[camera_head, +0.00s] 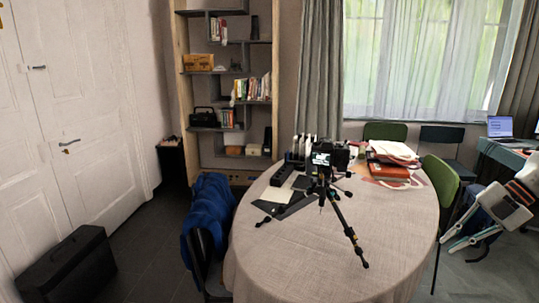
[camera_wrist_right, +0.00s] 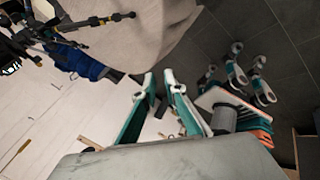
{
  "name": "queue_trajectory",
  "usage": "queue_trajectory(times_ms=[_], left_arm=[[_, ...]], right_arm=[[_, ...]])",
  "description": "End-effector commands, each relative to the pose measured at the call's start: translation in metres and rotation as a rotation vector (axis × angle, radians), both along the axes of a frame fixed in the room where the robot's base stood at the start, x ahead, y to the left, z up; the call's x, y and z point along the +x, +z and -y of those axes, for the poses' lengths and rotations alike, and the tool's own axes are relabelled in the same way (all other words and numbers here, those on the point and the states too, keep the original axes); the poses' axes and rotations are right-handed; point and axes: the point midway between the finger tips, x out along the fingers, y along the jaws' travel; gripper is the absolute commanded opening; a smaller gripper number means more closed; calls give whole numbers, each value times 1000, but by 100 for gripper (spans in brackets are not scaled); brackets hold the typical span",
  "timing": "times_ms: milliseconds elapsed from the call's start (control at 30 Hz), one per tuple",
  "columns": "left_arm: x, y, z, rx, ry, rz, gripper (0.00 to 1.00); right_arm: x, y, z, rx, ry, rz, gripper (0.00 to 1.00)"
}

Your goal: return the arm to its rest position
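My right gripper (camera_head: 446,246) is at the right of the head view, beside the right edge of the round table and clear of it. Its two teal and white fingers are apart, with nothing between them. In the right wrist view the same gripper (camera_wrist_right: 160,75) shows empty space between its fingers, with dark floor tiles and the table cloth beyond. My left gripper is in neither view. A black tripod (camera_head: 325,193) with a camera (camera_head: 321,159) on it stands on the table, apart from my right gripper.
The round table (camera_head: 310,250) has a beige cloth. Books (camera_head: 390,170) lie at its back right. A green chair (camera_head: 440,180) stands close to my right arm. A blue jacket (camera_head: 207,215) hangs on a chair at left. The table's front is bare.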

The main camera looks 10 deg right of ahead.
Motion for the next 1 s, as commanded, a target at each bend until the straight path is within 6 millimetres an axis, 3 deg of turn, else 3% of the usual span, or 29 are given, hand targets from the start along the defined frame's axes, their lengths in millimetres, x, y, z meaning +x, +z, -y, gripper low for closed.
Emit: queue_trajectory(times_ms=[33,200,567,767,1000], left_arm=[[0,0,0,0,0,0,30],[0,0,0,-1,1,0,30],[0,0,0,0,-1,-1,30],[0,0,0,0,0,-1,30],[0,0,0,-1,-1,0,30]], right_arm=[[-7,-27,-3,63,-30,26,11],[-23,-102,-19,227,-154,122,11],[-65,-234,-83,491,-550,240,11],[-94,-293,-136,590,-814,226,11],[-131,-347,-219,671,-1125,116,11]])
